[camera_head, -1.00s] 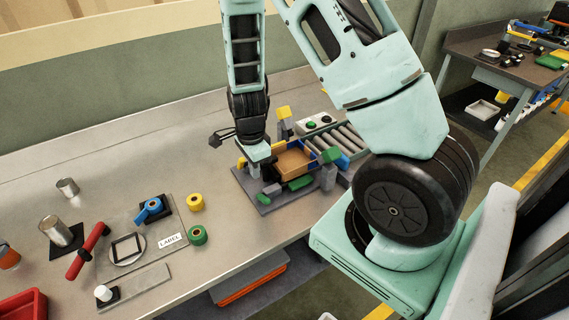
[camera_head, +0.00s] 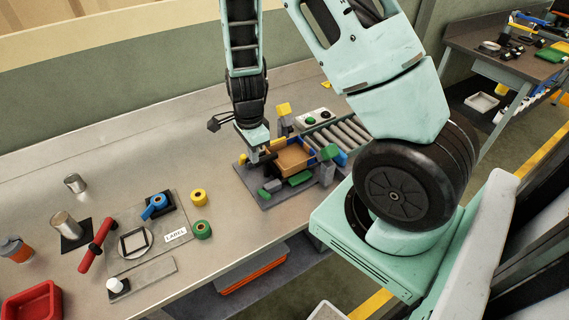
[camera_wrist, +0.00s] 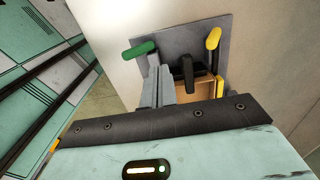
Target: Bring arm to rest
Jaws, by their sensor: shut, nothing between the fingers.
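My arm reaches down over the steel bench (camera_head: 110,145) in the head view. My gripper (camera_head: 256,156) is shut and empty, at the left side of a fixture on a grey plate (camera_head: 244,180). An orange-brown box (camera_head: 292,160) sits in this fixture, just right of the gripper. The wrist view looks down past my gripper's dark bracket onto the plate (camera_wrist: 205,30), with a green handle (camera_wrist: 139,49) and yellow handles (camera_wrist: 213,38). Part of the box (camera_wrist: 204,87) shows behind the bracket. I cannot tell whether the fingers touch anything.
A roller conveyor (camera_head: 345,132) and a button box (camera_head: 314,117) stand behind the fixture.

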